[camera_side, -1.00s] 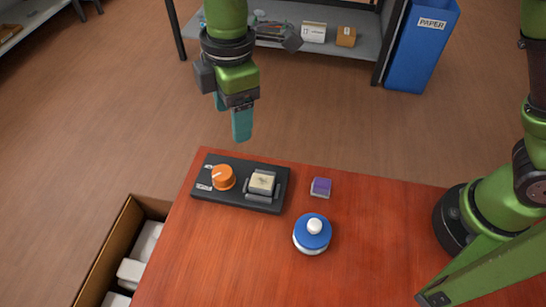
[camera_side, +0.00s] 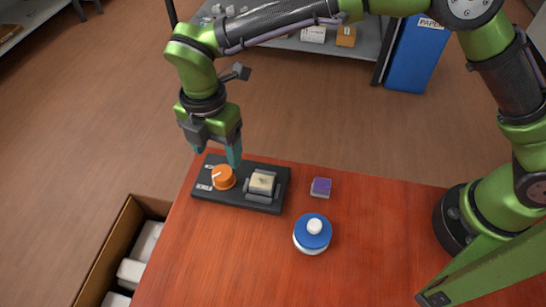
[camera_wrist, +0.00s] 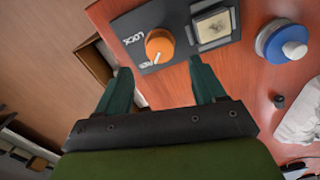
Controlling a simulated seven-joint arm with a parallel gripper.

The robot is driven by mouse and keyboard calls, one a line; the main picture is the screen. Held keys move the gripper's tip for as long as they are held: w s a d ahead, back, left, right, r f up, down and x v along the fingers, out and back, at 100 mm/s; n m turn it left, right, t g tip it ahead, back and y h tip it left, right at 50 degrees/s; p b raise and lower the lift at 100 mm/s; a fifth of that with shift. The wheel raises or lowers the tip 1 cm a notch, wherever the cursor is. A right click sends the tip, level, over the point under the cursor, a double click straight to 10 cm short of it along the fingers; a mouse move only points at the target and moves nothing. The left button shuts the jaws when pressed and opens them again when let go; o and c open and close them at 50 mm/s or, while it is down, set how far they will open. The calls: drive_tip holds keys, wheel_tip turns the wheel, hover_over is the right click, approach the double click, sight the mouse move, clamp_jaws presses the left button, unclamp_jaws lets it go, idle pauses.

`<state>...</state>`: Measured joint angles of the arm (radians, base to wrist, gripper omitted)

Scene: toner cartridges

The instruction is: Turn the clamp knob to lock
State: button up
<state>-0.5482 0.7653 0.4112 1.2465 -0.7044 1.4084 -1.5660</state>
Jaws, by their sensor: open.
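The orange clamp knob (camera_side: 223,178) sits on the left part of a black fixture base (camera_side: 230,201) on the red table. In the wrist view the knob (camera_wrist: 160,46) has a white pointer mark near the OPEN-side label, away from the LOCK label (camera_wrist: 133,37). A clamp holder beside the knob holds a pale cream block (camera_side: 262,183). My gripper (camera_side: 217,158) is open and empty, just behind and above the knob. In the wrist view its teal fingers (camera_wrist: 161,68) straddle the line to the knob, apart from it.
A small purple-topped block (camera_side: 321,187) and a round blue-and-white object (camera_side: 312,235) stand right of the fixture. An open cardboard box (camera_side: 104,251) with white items is beside the table's left edge. A shelf (camera_side: 365,42) and a blue PAPER bin (camera_side: 409,57) stand behind.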

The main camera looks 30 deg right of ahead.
sight(222, 172)
wheel_tip(222, 172, down, 7)
drive_tip(key=shift+r, duration=0.15)
drive_tip(key=c, duration=1.1)
drive_tip(key=shift+o, duration=0.2)
